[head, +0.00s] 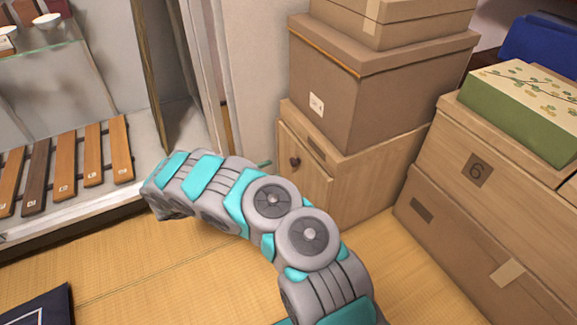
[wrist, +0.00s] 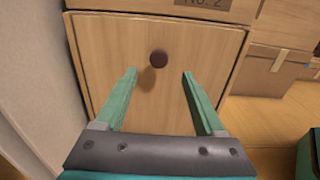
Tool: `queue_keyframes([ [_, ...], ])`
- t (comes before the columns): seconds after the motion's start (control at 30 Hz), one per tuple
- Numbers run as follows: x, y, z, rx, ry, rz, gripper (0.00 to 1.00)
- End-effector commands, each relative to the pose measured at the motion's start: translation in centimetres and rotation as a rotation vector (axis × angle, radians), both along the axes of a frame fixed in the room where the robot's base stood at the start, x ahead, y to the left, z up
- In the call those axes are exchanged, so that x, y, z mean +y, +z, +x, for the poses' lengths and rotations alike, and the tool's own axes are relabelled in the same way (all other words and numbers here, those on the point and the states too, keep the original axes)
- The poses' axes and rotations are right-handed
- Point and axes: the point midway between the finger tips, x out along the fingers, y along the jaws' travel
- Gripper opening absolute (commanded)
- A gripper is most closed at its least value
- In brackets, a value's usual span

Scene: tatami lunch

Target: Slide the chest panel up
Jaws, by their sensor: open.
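The wooden chest (head: 355,180) stands on the floor under stacked boxes. Its front panel (head: 304,176) is light wood with a round dark knob (head: 295,161). In the wrist view the panel (wrist: 110,60) fills the middle, with the knob (wrist: 158,59) near its upper centre. The panel sits within its frame. My gripper (wrist: 158,78) is open, its two teal fingers apart and pointing at the panel. The knob appears between and a little beyond the fingertips, and nothing is held. In the head view my arm hides the chest's lower left, and only a teal bit of the gripper (head: 264,164) shows.
Brown boxes (head: 385,90) are stacked on the chest. A wooden box marked 6 (head: 500,165) and a green patterned box (head: 520,110) stand at right. A wall (head: 255,75) is close at left. Wooden tags (head: 95,155) lie on a shelf.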

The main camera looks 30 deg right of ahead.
Motion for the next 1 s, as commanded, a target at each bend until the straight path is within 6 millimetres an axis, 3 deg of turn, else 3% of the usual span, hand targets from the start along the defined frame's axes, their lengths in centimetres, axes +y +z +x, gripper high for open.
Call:
queue_keyframes([
  [0.17,-0.8,-0.3,0.2,0.006,0.007,-0.004,0.71],
  [0.6,-6.8,-0.2,0.3,0.005,0.005,-0.004,0.71],
  [1.0,-7.6,-0.2,0.4,0.005,0.007,-0.002,0.71],
])
